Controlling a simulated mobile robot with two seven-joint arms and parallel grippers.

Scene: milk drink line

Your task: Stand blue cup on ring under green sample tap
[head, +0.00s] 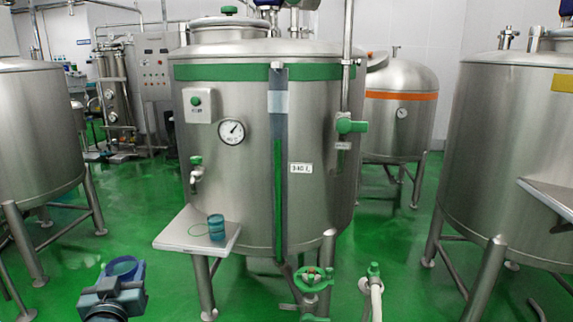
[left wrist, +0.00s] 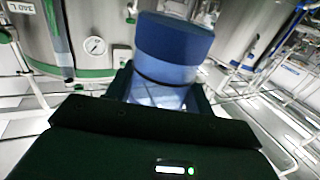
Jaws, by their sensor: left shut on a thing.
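A blue cup (head: 122,267) is at the bottom left of the head view, held by my left gripper (head: 118,288), well in front of and below the shelf. The left wrist view shows the blue cup (left wrist: 172,45) large, between the dark fingers of the shut gripper (left wrist: 163,95). The green sample tap (head: 196,172) is on the front of the middle tank, above the shelf (head: 180,238). A thin green ring (head: 198,230) is marked on the shelf below the tap. My right gripper is not in view.
A teal cup (head: 216,228) stands on the shelf just right of the ring, close to it. The middle tank (head: 250,185) rises behind the shelf. The shelf's left part is bare.

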